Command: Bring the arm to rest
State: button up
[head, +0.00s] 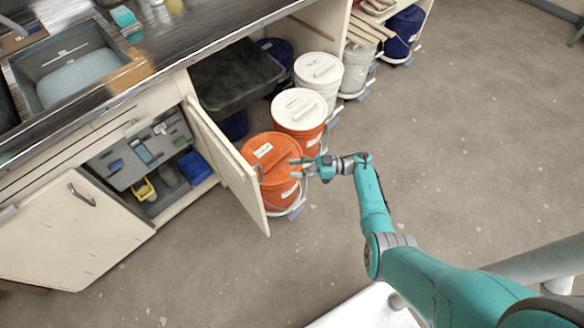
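My arm (374,208) reaches from the lower right toward the open cabinet. My gripper (296,167) is at its end, in front of an orange bucket with an orange lid (279,189) as seen in the head view. The two fingers appear spread apart with nothing between them. I cannot tell whether the gripper touches the bucket or hovers over it.
An open cabinet door (229,170) stands left of the orange bucket. A white-lidded orange bucket (303,140), a white bucket (319,98) and a blue bucket (403,30) stand further back. A sink (72,75) sits in the counter. The floor (470,130) at right is clear.

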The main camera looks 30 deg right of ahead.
dwell(0.4)
jog(key=s+a+r+m+t+h, duration=0.3)
jog(key=s+a+m+t+h, duration=0.25)
jog(key=s+a+t, duration=0.8)
jog(key=s+d+r+m+g+h, duration=0.1)
jog(key=s+r+m+g+h, duration=0.1)
jog(key=s+r, duration=0.4)
jog(key=s+d+r+m+g+h, duration=0.2)
jog(key=s+r+h, duration=0.3)
jog(key=s, duration=0.8)
jog(key=s+d+r+m+g+h, duration=0.1)
jog(key=s+r+m+g+h, duration=0.1)
jog(key=s+r, duration=0.5)
jog(key=shift+s+d+r+m+h, duration=0.4)
jog(key=shift+s+m+h, duration=0.45)
jog(key=shift+s, duration=0.45)
